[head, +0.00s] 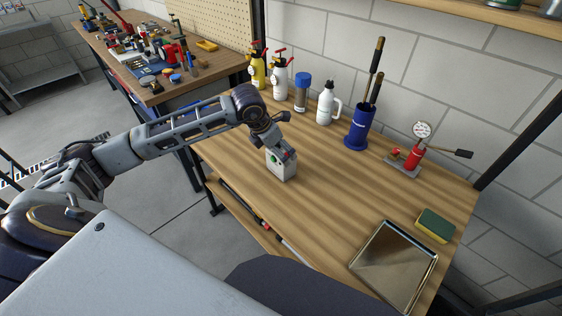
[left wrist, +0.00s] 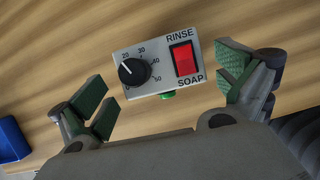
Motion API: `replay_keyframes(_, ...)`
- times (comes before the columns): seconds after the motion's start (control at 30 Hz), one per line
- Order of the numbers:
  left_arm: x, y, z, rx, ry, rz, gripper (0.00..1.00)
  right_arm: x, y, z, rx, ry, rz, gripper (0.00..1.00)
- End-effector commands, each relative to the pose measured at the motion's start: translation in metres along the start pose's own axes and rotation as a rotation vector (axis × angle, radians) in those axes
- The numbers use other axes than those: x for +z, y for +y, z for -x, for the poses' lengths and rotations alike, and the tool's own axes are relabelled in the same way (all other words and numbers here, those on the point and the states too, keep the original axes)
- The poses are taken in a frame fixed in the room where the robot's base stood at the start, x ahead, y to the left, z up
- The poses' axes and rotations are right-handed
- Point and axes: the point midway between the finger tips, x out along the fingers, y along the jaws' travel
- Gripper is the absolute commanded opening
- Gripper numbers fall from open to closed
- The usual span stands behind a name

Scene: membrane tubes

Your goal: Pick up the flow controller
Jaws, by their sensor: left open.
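The flow controller (head: 283,172) is a small pale box standing on the wooden workbench near its front left edge. In the left wrist view its top face (left wrist: 152,83) carries a black dial with numbers, a red rocker switch and the words RINSE and SOAP. A green part shows on its lower side. My left gripper (head: 278,152) is directly above the box in the head view and hides part of it. In the left wrist view its green-padded fingers are open, one on each side of the box, with visible gaps. My right gripper is not in view.
Behind the box stand spray bottles (head: 280,78), a blue-capped container (head: 302,92), a white jug (head: 325,104) and a blue holder (head: 358,128). A red gauge pump (head: 413,152), a metal tray (head: 393,266) and a sponge (head: 436,225) are at right. The bench middle is clear.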

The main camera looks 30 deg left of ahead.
Motion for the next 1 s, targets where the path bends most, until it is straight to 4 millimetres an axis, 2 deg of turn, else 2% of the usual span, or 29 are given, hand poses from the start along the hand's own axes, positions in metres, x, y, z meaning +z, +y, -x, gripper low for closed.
replay_keyframes(0.2,0.000,-0.002,-0.023,-0.003,0.002,0.002,1.00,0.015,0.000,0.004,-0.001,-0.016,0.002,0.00)
replay_keyframes(0.4,0.001,-0.001,-0.041,-0.002,0.001,0.001,1.00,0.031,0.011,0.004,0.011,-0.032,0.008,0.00)
replay_keyframes(0.6,0.001,-0.001,-0.045,0.000,0.000,-0.001,1.00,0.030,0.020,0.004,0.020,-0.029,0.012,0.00)
replay_keyframes(0.93,0.000,-0.001,-0.044,0.000,0.001,0.000,1.00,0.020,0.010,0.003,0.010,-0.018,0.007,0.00)
replay_keyframes(1.0,0.000,-0.001,-0.044,0.000,0.001,0.000,0.92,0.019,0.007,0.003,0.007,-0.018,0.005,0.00)
